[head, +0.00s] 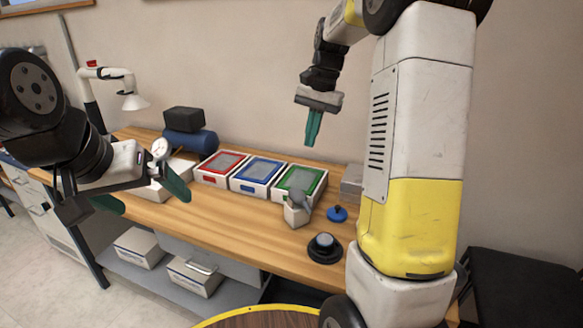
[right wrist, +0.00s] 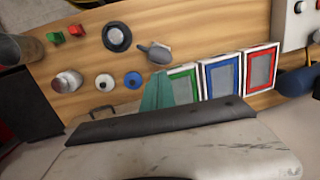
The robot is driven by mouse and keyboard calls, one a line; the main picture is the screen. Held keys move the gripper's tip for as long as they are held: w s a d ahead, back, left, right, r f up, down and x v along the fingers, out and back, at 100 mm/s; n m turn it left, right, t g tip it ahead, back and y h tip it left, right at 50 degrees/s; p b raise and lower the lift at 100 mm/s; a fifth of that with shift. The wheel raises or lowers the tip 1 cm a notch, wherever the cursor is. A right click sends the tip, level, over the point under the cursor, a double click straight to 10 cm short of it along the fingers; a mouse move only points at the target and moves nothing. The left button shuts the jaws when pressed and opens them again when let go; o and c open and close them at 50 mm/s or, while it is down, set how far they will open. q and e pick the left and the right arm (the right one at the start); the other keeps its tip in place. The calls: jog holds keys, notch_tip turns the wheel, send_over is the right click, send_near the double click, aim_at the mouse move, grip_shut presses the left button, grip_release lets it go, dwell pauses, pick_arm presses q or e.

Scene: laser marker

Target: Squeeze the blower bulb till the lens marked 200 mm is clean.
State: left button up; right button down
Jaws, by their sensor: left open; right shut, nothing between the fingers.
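A grey bulb-shaped object (head: 302,187), probably the blower bulb, rests by a pale block near the green-framed tray in the head view. It also shows in the right wrist view (right wrist: 158,52), with a thin spout. A blue round piece (head: 337,213) and a black round piece (head: 324,247) stand to its right. No 200 mm marking is legible, so I cannot tell which piece is that lens or whether it is clean. My right gripper (head: 311,139) is shut and empty, raised above the bench. My left gripper (head: 142,196) is open and empty at the bench's left front.
Red-, blue- and green-framed trays (head: 219,163) stand in a row on the wooden bench. A dark blue roll and black box (head: 184,121) are behind.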

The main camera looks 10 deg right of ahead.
aim_at(300, 191)
jog(key=f, duration=0.4)
jog(key=a+f, duration=0.1)
jog(key=f, duration=0.4)
jog(key=a+f, duration=0.1)
jog(key=f, duration=0.3)
jog(key=shift+w+a+f, duration=0.1)
jog(key=shift+a+f, duration=0.15)
jog(key=shift+f, duration=0.15)
jog(key=shift+f, duration=1)
jog(key=shift+r, duration=0.15)
notch_tip(300, 191, up, 14)
jog(key=d, duration=0.2)
jog(key=shift+d, duration=0.25)
